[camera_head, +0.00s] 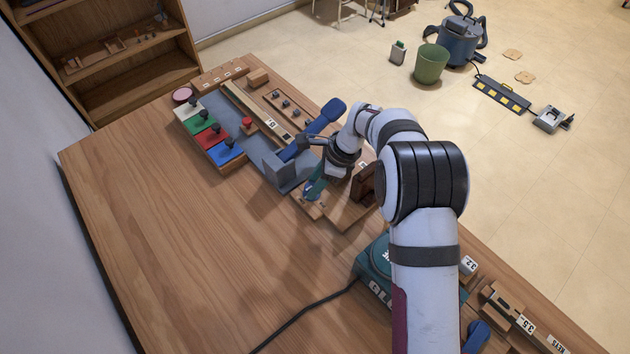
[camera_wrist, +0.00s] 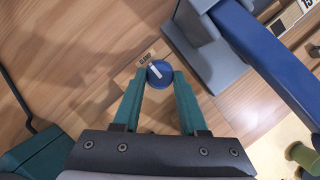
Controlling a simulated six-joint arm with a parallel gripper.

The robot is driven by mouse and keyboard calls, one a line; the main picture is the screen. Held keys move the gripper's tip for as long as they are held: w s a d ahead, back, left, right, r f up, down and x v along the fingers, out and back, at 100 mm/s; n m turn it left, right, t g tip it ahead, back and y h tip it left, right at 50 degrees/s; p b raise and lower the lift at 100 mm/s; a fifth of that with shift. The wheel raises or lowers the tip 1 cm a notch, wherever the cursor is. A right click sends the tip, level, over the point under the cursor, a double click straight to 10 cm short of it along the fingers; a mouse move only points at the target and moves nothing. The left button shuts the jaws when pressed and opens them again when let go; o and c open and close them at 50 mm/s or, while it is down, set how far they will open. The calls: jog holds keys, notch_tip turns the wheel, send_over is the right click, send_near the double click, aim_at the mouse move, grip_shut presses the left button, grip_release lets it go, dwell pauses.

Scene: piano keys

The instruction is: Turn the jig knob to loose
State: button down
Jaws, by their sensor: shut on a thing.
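The jig knob (camera_wrist: 158,75) is a round blue knob with a white pointer bar. In the wrist view it sits between the tips of my gripper (camera_wrist: 160,84), whose two teal fingers are shut on its sides. The pointer bar lies tilted, its upper end toward the left. A small label (camera_wrist: 147,57) reading what looks like CLAMP is just above the knob on a wooden board. In the head view, my gripper (camera_head: 313,188) reaches down to the wooden jig board (camera_head: 345,213), and the knob there is mostly hidden by the fingers.
A grey stand (camera_head: 285,172) with a blue lever (camera_head: 322,118) is close beside my gripper. Red, green, white and blue blocks (camera_head: 222,152) stand farther left. A teal box (camera_head: 373,262) with a black cable is nearer. The table's left part is clear.

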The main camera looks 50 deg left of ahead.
jog(key=n, duration=0.2)
jog(key=n+h, duration=0.1)
jog(key=n, duration=0.1)
jog(key=n+g+h, duration=0.1)
jog(key=n, duration=0.1)
jog(key=shift+w+a+n, duration=0.1)
jog(key=shift+a+n, duration=0.15)
jog(key=shift+n, duration=0.05)
jog(key=n+h, duration=0.2)
jog(key=n, duration=0.3)
jog(key=shift+a, duration=0.15)
jog(key=shift+n, duration=0.3)
dwell(0.4)
jog(key=shift+c, duration=2.3)
grip_release()
